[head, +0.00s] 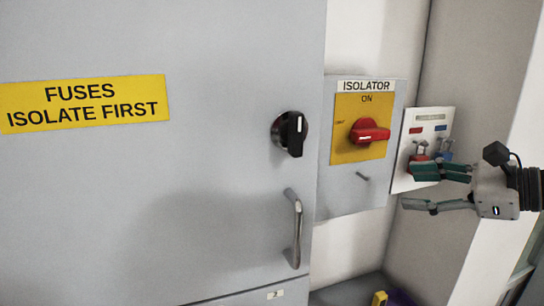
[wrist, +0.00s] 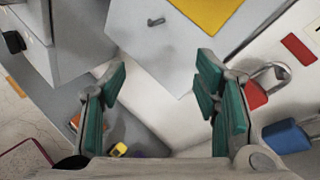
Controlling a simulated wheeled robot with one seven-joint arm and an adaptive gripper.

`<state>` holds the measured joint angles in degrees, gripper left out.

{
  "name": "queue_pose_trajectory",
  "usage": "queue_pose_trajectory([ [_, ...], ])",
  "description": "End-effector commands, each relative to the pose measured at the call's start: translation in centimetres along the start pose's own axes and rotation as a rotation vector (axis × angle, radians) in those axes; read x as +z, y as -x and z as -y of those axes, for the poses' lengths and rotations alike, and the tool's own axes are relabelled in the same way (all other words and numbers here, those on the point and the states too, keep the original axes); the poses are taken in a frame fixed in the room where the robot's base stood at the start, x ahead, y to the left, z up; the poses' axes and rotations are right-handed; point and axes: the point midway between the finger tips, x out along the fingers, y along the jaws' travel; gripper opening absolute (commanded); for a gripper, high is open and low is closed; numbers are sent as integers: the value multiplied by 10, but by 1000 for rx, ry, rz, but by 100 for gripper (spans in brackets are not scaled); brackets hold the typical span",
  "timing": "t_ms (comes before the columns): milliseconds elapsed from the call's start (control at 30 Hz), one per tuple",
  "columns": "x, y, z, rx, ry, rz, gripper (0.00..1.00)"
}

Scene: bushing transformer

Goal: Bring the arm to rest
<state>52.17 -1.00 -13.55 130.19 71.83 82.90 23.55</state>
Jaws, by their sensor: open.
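My gripper (head: 420,188) is at the right of the head view, in front of the padlock board. Its green-padded fingers are spread apart with nothing between them. In the wrist view my gripper (wrist: 163,95) is also open and empty, with the grey isolator box beyond the fingertips. My arm enters from the right edge of the head view. A red padlock (wrist: 266,82) and a blue padlock (wrist: 290,135) hang to the right of the right finger in the wrist view, apart from it. In the head view the fingers partly cover the red padlock.
The isolator box (head: 345,190) carries a red rotary handle (head: 369,133) on a yellow plate. A grey cabinet door (head: 200,210) has a black knob (head: 291,134) and a metal handle (head: 296,228). A small yellow object (head: 379,298) lies low down. Open space lies below my gripper.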

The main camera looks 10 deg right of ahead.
Motion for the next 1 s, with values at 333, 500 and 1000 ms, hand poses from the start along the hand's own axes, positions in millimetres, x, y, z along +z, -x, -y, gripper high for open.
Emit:
queue_pose_trajectory([
  [333,46,-48,-176,698,899,-172,56],
  [500,44,-34,-210,906,1443,-225,56],
  [1000,55,-22,-208,1011,2135,-281,56],
])
